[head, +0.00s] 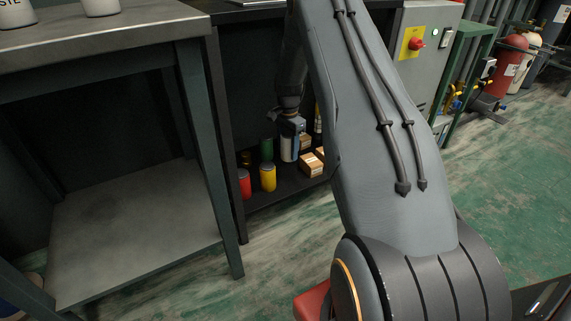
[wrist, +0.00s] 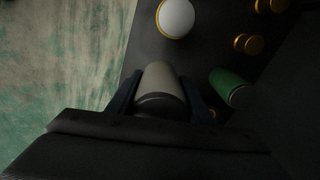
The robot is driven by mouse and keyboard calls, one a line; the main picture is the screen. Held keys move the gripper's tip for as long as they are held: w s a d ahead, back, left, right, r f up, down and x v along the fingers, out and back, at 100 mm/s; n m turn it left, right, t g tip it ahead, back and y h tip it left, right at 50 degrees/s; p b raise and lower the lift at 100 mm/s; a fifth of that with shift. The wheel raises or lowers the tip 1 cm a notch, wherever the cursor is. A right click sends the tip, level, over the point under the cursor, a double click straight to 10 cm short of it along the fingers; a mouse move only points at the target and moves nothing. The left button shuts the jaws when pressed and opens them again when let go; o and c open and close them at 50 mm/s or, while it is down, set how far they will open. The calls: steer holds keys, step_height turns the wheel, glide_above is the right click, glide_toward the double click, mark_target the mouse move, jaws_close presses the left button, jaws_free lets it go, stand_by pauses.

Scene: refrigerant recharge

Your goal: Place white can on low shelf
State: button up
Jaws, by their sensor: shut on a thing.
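My gripper (head: 290,130) is shut on a white can (head: 288,149), which hangs upright below it at the low shelf (head: 290,188) of the dark bench. In the wrist view the can (wrist: 161,82) sits between the two fingers (wrist: 160,97), looking grey in the shade. The dark shelf surface (wrist: 205,48) shows beyond it. I cannot tell whether the can's base touches the shelf.
A red can (head: 244,184), a yellow can (head: 267,178) and a green can (head: 266,149) stand left of the held can. Cardboard boxes (head: 312,166) lie to its right. In the wrist view, a pale round top (wrist: 176,17) is ahead and the green can (wrist: 229,84) is at right.

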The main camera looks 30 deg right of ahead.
steer(key=shift+w+d+f, duration=0.15)
steer(key=shift+d+f, duration=0.15)
steer(key=shift+f, duration=0.05)
step_height(320, 180, down, 10)
steer(key=b, duration=0.4)
steer(key=shift+r, duration=0.25)
steer(key=shift+f, duration=0.1)
steer(key=o, duration=1.3)
step_height(320, 180, up, 12)
steer(key=p, duration=0.5)
